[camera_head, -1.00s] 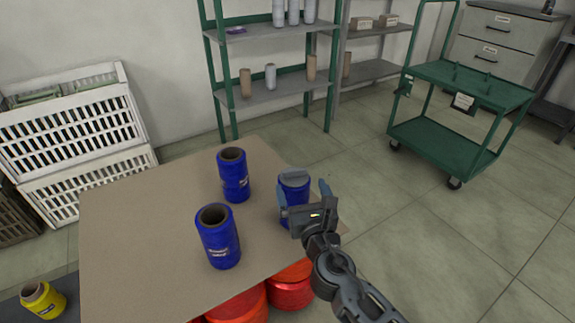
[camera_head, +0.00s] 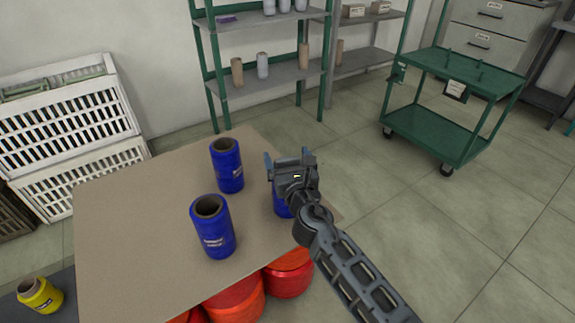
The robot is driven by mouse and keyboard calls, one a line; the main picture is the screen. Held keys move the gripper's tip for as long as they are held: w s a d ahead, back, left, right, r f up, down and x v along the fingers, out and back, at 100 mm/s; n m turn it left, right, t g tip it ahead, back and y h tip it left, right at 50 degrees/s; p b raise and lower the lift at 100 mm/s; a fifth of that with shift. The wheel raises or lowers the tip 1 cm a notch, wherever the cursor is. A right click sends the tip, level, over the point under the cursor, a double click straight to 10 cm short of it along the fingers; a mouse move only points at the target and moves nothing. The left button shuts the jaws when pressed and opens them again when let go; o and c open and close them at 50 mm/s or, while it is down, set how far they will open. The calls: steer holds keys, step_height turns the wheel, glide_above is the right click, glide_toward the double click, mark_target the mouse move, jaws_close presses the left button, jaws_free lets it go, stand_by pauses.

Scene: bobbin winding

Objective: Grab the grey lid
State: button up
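My gripper (camera_head: 288,161) is over the right-hand blue spool (camera_head: 280,204) near the table's right edge. One bluish finger shows on its left; the space between the fingers is mostly hidden by the gripper body. I cannot make out the grey lid, which earlier sat on top of this spool. Whether the fingers are shut on it cannot be told. The spool's top is hidden behind my gripper.
Two open-topped blue spools stand on the brown table (camera_head: 130,230), one at the back (camera_head: 227,166) and one nearer (camera_head: 213,228). Red rolls (camera_head: 240,300) lie under its front edge. A green cart (camera_head: 440,130) stands apart at the right.

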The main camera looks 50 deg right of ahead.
steer(key=c, duration=0.9)
steer(key=shift+r, duration=0.1)
